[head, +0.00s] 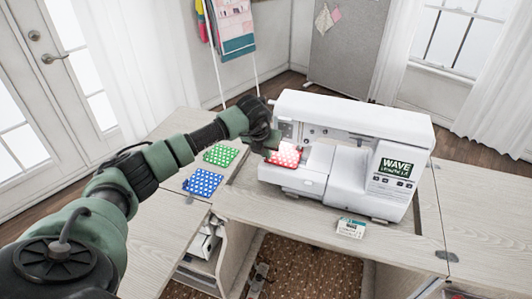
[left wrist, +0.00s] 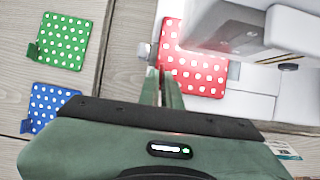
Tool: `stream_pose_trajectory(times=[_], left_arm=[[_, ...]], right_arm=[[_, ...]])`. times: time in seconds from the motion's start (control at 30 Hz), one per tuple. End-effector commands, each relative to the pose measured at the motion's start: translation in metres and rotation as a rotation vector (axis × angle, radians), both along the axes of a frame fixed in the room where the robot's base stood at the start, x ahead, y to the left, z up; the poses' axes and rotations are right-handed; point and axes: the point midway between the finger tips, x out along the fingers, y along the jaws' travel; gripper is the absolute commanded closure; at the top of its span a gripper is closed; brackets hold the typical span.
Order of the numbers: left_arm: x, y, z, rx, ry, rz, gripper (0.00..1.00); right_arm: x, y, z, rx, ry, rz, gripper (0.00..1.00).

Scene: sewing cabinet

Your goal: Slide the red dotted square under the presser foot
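The red dotted square (head: 286,155) lies on the left end of the white sewing machine's bed, beside and partly beneath the machine's head. In the left wrist view the red square (left wrist: 195,72) reaches toward the needle area; the machine's head hides its upper right part. The presser foot (left wrist: 288,67) is only partly seen at the right. My left gripper (head: 270,146) is at the square's left edge. Its fingers (left wrist: 163,82) are close together with a thin gap and appear shut on the small tab at that edge. My right gripper is out of view.
A green dotted square (head: 220,155) and a blue dotted square (head: 202,182) lie on the cabinet top left of the machine. The cabinet top (head: 265,207) at front left is clear.

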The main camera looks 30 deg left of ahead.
Motion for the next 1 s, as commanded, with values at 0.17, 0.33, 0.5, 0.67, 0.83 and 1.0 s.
stream_pose_trajectory(times=[0.17, 0.33, 0.5, 0.67, 0.83, 1.0], left_arm=[[0.000, 0.000, 0.000, 0.000, -0.001, 0.000, 1.00], [0.000, 0.000, 0.000, 0.000, -0.001, 0.000, 1.00], [0.000, 0.000, 0.000, 0.000, -0.001, 0.000, 0.70], [0.000, 0.000, 0.000, 0.000, 0.000, 0.000, 0.70], [-0.001, 0.000, 0.004, 0.000, -0.002, 0.000, 0.70], [-0.012, -0.002, 0.025, 0.002, -0.004, -0.002, 0.70]], right_arm=[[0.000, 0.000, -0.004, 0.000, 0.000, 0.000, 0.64], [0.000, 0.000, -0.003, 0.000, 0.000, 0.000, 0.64], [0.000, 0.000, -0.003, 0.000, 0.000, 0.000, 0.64], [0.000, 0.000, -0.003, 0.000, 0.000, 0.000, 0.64], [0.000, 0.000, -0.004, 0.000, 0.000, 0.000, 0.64], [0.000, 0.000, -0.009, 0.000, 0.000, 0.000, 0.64]])
